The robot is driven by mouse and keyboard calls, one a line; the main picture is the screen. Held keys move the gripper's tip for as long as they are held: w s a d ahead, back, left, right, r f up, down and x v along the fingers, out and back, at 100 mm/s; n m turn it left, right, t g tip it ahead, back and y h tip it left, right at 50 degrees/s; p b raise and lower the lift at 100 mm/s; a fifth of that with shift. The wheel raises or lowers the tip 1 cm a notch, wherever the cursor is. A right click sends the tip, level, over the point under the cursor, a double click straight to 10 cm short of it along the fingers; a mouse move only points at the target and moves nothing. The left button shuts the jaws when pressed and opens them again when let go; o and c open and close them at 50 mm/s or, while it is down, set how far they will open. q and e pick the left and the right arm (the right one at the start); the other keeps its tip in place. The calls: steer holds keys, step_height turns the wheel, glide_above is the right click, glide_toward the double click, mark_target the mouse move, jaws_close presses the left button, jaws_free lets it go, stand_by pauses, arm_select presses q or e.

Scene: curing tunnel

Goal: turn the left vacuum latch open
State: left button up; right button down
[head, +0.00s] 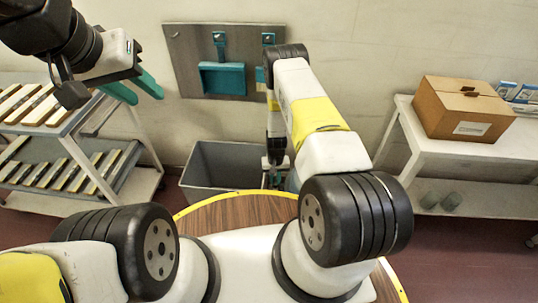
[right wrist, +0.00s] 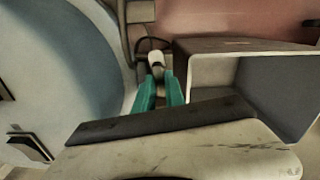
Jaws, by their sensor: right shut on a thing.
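My left gripper (head: 147,99) is in the upper left of the head view, its teal fingers apart with nothing between them. My right gripper (right wrist: 160,76) shows in the right wrist view, its teal fingers close together at a small white, rounded part (right wrist: 156,59) with dark pieces around it. I cannot tell whether this part is a vacuum latch. In the head view my right arm reaches down beside the grey bin and mostly hides that hand. I can make out no latch clearly in either view.
The grey open bin (head: 222,150) stands on the floor; it also shows in the right wrist view (right wrist: 240,46). A rack (head: 75,122) with slatted pieces is at left. A table (head: 422,144) with a cardboard box (head: 460,108) is at right. A tool board (head: 187,55) hangs behind.

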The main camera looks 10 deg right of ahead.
mark_target(275, 181)
steer(key=shift+w+m, duration=0.1)
steer(key=shift+m, duration=0.8)
steer(key=c, duration=1.4)
jaws_free()
steer(key=shift+r, duration=3.95)
